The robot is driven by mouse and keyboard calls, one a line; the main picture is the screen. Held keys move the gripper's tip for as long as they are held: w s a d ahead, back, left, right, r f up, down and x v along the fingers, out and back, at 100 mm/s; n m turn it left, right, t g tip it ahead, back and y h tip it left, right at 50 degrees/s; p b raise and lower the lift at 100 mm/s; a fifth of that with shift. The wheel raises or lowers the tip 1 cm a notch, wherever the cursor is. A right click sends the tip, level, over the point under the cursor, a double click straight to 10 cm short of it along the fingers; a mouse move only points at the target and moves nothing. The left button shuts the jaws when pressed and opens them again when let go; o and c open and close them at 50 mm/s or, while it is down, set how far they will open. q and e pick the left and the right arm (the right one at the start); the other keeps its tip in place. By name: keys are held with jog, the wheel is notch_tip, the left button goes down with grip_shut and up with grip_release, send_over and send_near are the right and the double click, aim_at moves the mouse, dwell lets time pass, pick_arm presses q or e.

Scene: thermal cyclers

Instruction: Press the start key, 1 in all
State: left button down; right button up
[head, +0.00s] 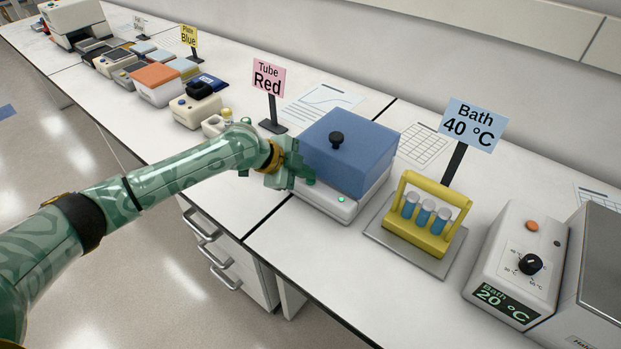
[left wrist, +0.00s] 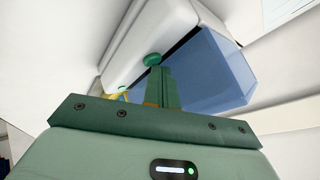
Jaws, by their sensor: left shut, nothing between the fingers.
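A white thermal cycler (head: 345,208) with a blue lid (head: 350,150) and a black knob stands on the bench. A small green light (head: 341,199) glows on its front. In the left wrist view a round green key (left wrist: 152,59) sits on its white front, below the blue lid (left wrist: 215,70). My left gripper (head: 297,175) is shut and empty at the left part of this front. In the left wrist view its shut fingers (left wrist: 162,88) end right at the key; I cannot tell whether they touch it. In the head view the gripper largely hides the key.
Right of the cycler stand a yellow tube rack (head: 418,240) on a grey plate, a "Bath 40 °C" sign (head: 472,125) and a bath unit (head: 515,260) reading 20 °C. A "Tube Red" sign (head: 268,78) stands behind my gripper. Several devices line the bench leftward.

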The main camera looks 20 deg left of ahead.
pick_arm(q)
jog(key=shift+r+p, duration=0.45)
jog(key=shift+r, duration=0.25)
pick_arm(e)
jog(key=shift+w+r, duration=0.2)
jog(key=shift+r, duration=0.3)
